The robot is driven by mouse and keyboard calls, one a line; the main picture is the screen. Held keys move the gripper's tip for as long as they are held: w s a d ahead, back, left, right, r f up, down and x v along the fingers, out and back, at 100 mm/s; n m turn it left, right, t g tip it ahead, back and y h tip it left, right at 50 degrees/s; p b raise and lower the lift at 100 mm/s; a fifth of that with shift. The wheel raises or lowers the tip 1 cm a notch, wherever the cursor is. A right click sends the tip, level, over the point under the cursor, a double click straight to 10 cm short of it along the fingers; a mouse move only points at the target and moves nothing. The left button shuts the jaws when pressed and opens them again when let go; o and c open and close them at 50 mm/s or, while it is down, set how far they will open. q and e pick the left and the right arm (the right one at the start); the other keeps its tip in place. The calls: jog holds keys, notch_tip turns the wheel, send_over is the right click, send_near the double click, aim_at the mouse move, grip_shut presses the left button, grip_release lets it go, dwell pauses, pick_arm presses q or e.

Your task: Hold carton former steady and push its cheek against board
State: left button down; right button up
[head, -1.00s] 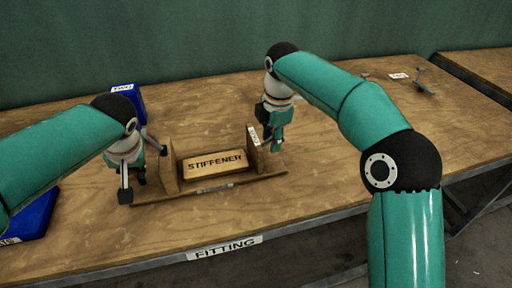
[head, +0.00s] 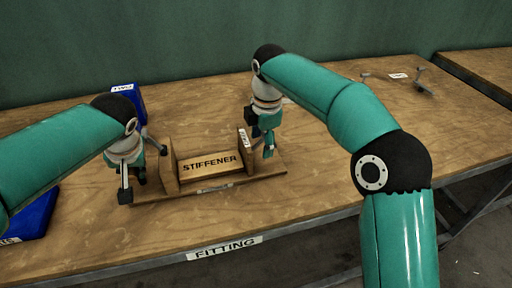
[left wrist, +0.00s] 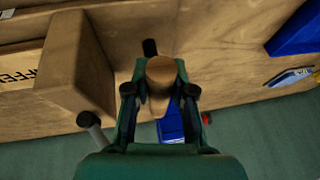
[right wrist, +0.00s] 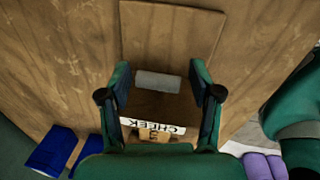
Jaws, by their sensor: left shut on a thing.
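The carton former is a wooden base (head: 222,190) with a fixed upright wall (head: 168,170) at left and a cheek (head: 243,140) with a white label at right. The board marked STIFFENER (head: 210,163) lies between them; the cheek appears against or very close to its right end. My left gripper (head: 133,188) is shut on a round wooden post (left wrist: 162,78) at the former's left end. My right gripper (head: 265,148) is at the cheek's outer side, pointing down. In the right wrist view its fingers stand apart, with the label CHEEK (right wrist: 153,128) and a grey bar (right wrist: 158,82) showing between them.
A blue box (head: 128,95) stands behind the former at left. A blue bin (head: 34,216) sits at the left front. A small white card (head: 398,76) and metal pieces lie at the back right. A FITTING label (head: 224,248) is on the table's front edge. The table middle-right is clear.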

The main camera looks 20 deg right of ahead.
jog(key=shift+r, duration=0.2)
jog(key=r, duration=0.7)
jog(key=s+r, duration=0.1)
jog(key=r, duration=0.2)
jog(key=shift+s+d+r, duration=0.1)
jog(key=shift+r, duration=0.05)
jog(key=shift+s+r, duration=0.15)
jog(key=shift+r, duration=0.4)
pick_arm(q)
jog(key=c, duration=0.9)
grip_release()
